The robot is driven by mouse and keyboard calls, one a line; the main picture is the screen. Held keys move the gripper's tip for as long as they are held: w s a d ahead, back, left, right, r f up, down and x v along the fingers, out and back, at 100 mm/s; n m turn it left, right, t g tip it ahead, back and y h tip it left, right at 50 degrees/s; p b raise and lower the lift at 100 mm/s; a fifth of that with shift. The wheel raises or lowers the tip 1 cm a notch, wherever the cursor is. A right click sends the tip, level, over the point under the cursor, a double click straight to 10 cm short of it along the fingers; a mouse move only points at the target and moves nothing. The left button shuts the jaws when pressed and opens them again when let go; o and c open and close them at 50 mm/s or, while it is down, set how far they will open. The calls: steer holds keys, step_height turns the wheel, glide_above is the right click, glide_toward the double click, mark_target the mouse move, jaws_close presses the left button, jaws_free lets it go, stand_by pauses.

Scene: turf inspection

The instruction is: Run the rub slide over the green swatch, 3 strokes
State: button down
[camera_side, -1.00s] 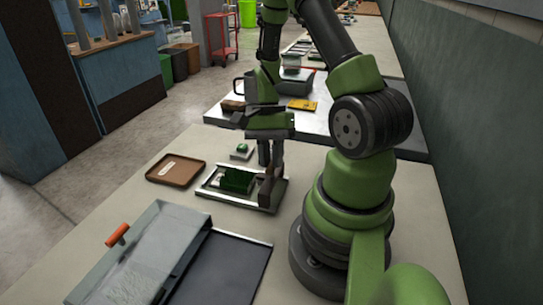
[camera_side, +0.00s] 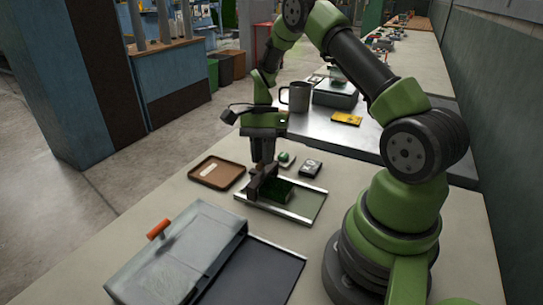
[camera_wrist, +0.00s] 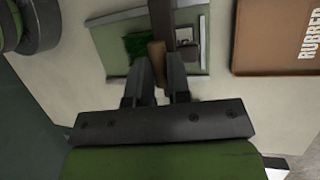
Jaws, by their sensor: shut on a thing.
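The green swatch (camera_side: 284,190) lies on a flat metal-edged plate (camera_side: 309,206). The rub slide (camera_side: 259,185), a dark block with a brown grip, stands at the swatch's left end. My gripper (camera_side: 262,163) is above the plate, shut on the slide's upright grip. In the wrist view, my gripper's fingers (camera_wrist: 158,85) close around the brown grip (camera_wrist: 158,55). There, the green swatch (camera_wrist: 138,45) shows left of the slide, partly hidden by it. I cannot tell whether the slide touches the swatch.
A brown tray (camera_side: 229,177) is left of the plate; its wrist-view label (camera_wrist: 306,33) reads "RUBBED". A small green-topped block (camera_side: 286,157) and a black box (camera_side: 311,168) stand behind the plate. A grey case (camera_side: 180,262) with an orange handle sits in front.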

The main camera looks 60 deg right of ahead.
steer(key=shift+w, duration=0.25)
steer(key=c, duration=1.1)
jaws_free()
steer(key=shift+r, duration=0.1)
steer(key=v, duration=0.9)
steer(key=shift+d+r, duration=0.15)
steer(key=shift+r, duration=0.25)
